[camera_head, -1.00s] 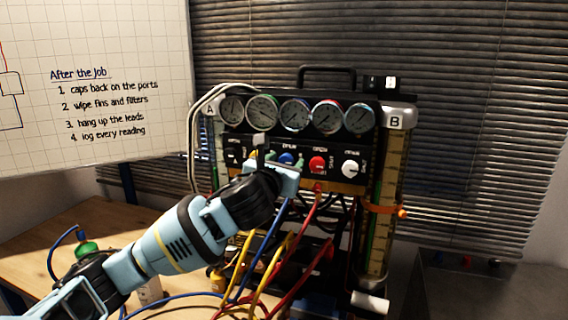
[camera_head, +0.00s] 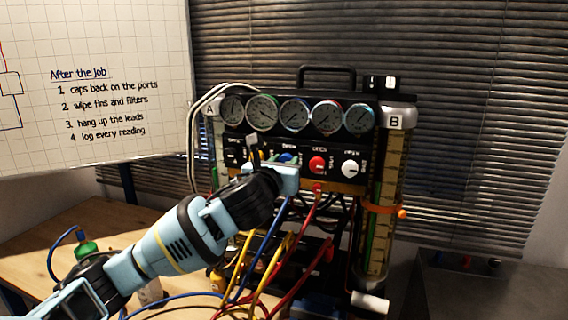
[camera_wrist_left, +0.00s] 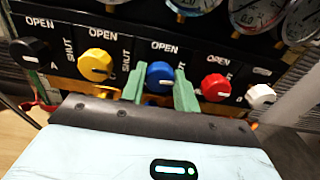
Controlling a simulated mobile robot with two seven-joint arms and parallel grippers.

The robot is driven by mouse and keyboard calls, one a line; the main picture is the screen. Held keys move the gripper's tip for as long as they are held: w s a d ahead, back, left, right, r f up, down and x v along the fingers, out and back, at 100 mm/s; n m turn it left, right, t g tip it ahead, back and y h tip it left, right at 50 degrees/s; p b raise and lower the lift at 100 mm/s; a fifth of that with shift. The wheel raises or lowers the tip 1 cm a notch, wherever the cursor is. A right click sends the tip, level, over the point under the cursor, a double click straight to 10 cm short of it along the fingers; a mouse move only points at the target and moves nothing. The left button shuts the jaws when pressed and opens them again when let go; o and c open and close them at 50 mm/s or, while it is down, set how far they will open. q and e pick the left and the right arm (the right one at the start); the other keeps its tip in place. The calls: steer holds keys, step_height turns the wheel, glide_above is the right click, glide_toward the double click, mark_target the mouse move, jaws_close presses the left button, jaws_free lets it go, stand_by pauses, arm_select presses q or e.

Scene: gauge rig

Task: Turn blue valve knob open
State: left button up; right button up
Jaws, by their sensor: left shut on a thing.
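The blue valve knob (camera_wrist_left: 160,75) is on the black gauge panel, between the yellow knob (camera_wrist_left: 97,64) and the red knob (camera_wrist_left: 216,87). My left gripper (camera_wrist_left: 158,84) has its green fingers on both sides of the blue knob and is shut on it. The knob's white mark lies nearly level in the wrist view, with OPEN printed above the knob. In the head view the blue knob (camera_head: 286,157) shows just above my gripper (camera_head: 283,164), which hides part of it. My right gripper is not in view.
A row of gauges (camera_head: 295,115) sits above the knobs. A black knob (camera_wrist_left: 30,52) and white knob (camera_wrist_left: 260,96) stand at the row's ends. Blue, yellow and red hoses (camera_head: 309,218) hang below the panel, close under my wrist. A whiteboard (camera_head: 100,80) stands at left.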

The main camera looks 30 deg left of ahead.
arm_select(q)
steer(key=shift+f+n, duration=0.1)
steer(key=shift+n, duration=7.9)
steer(key=o, duration=1)
steer(key=shift+c, duration=0.2)
steer(key=shift+s, duration=0.15)
steer(key=v, duration=0.7)
steer(key=shift+s+n, duration=0.25)
steer(key=shift+n, duration=0.05)
